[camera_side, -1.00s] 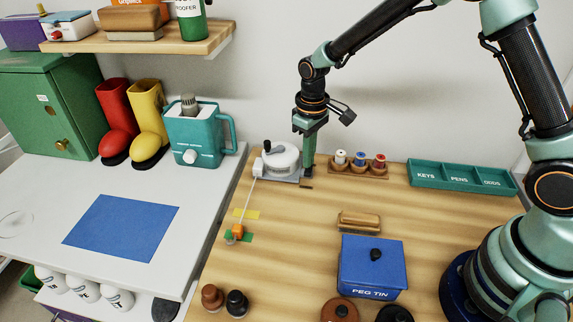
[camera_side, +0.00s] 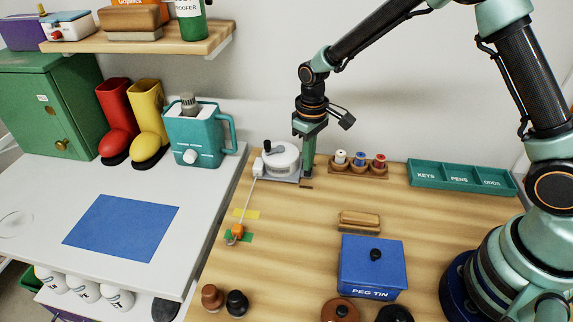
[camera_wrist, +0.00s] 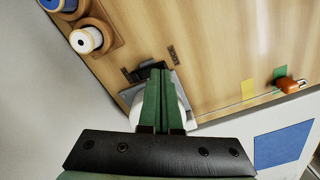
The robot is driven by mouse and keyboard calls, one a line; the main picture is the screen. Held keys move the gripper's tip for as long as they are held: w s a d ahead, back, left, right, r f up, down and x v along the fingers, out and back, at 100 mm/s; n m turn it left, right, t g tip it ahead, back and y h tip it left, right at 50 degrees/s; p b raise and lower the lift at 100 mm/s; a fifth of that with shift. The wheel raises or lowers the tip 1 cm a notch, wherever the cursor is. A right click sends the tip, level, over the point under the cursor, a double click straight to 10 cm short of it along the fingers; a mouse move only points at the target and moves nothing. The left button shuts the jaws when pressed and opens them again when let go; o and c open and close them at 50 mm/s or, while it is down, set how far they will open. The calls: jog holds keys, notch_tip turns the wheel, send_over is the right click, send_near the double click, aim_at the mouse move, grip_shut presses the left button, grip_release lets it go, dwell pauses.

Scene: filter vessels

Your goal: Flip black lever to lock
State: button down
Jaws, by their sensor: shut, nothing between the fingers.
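In the wrist view the vessel (camera_wrist: 184,108) is partly hidden behind my fingers. A black part, which looks like the black lever (camera_wrist: 146,71), shows right at my fingertips, by the edge of the plate. I cannot tell which position it is in or whether the fingers touch it. My gripper (camera_side: 308,168) points down at the vessel's right side, low over the bench. Its green fingers (camera_wrist: 158,76) are shut with nothing between them.
A wooden spool rack (camera_side: 358,169) stands close right of my gripper. A teal tray (camera_side: 463,178), brush (camera_side: 359,221) and blue peg tin (camera_side: 371,268) lie further right. The bench between is clear.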

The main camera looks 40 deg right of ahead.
jog(key=shift+f, duration=0.75)
dwell(0.3)
jog(key=shift+r, duration=3.55)
jog(key=shift+r, duration=0.1)
jog(key=s+d+r+m+t, duration=0.1)
jog(key=s+d+r+t, duration=0.1)
jog(key=s+r, duration=0.5)
jog(key=s+d+r+m+t, duration=0.2)
jog(key=s+d+r+t, duration=0.1)
jog(key=s+r, duration=0.5)
jog(key=shift+s+d+t, duration=0.3)
jog(key=shift+s+d, duration=0.15)
jog(key=shift+d, duration=0.4)
jog(key=shift+r, duration=0.1)
